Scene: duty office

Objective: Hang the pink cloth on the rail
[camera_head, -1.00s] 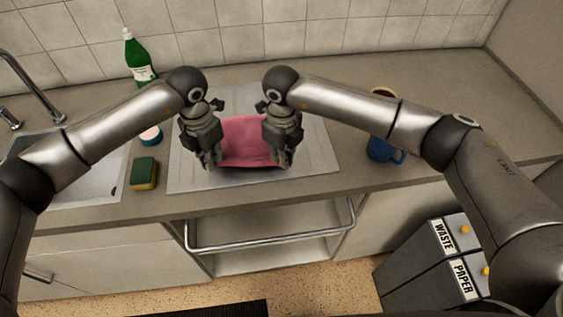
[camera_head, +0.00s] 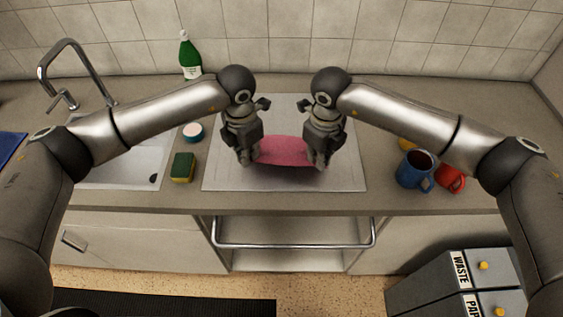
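The pink cloth (camera_head: 284,150) is stretched between my two grippers above the metal drainboard (camera_head: 225,178). My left gripper (camera_head: 247,160) is shut on its left end, and my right gripper (camera_head: 320,162) is shut on its right end. The fingers hide the cloth's corners. I cannot tell whether the cloth touches the drainboard. The rail (camera_head: 295,246) is a bare metal bar across the front of the counter, below and nearer than the cloth.
On the left are a sink with a tap (camera_head: 75,60), a green-yellow sponge (camera_head: 182,167), a round tub (camera_head: 193,131) and a green bottle (camera_head: 190,57). On the right are a blue mug (camera_head: 412,172) and a red mug (camera_head: 452,178). Waste bins (camera_head: 440,285) stand below right.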

